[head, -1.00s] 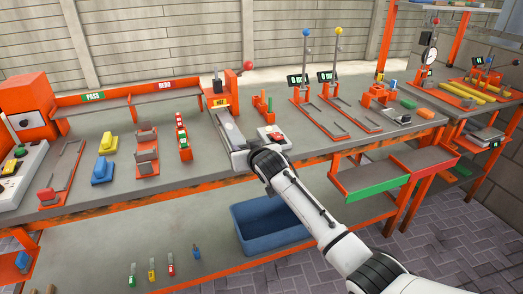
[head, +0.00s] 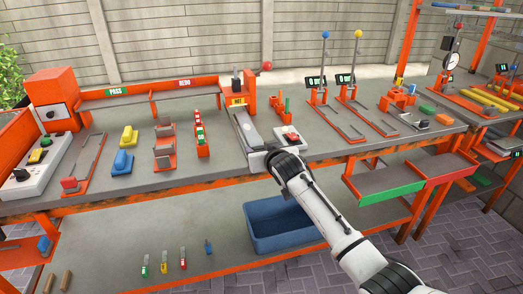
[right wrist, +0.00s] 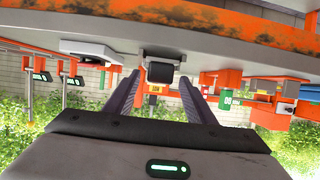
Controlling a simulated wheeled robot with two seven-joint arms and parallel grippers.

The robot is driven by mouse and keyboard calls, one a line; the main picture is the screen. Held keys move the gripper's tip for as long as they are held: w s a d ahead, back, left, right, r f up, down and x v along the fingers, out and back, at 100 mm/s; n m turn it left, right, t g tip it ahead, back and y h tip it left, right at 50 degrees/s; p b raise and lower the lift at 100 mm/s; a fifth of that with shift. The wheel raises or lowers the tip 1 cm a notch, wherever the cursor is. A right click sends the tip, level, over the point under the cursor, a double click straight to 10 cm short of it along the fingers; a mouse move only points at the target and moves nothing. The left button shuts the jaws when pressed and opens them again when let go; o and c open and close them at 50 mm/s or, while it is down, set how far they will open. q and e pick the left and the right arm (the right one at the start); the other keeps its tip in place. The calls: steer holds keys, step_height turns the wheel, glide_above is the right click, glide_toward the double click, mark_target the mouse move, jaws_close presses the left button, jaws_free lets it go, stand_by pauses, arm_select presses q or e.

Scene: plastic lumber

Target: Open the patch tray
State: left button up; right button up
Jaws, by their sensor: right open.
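A long narrow grey tray (head: 245,128), which I take to be the patch tray, runs forward from an orange station with a yellow HOT label (head: 237,101) to the bench's front edge. My right gripper (head: 258,159) is at the tray's front end, partly hidden by its own wrist. In the right wrist view, which looks upside down, the fingers are open (right wrist: 160,84) with a dark block-shaped handle (right wrist: 161,72) between or just beyond their tips. I cannot tell whether they touch it. My left gripper is not in view.
A white box with a red button (head: 289,137) stands just right of the tray. An orange rack with red and green items (head: 200,135) is to its left. A blue bin (head: 280,222) sits on the lower shelf. Green and red trays (head: 390,183) hang at the bench front, right.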

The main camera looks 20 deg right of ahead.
steer(key=shift+s, duration=0.15)
steer(key=v, duration=1)
steer(key=shift+p, duration=0.35)
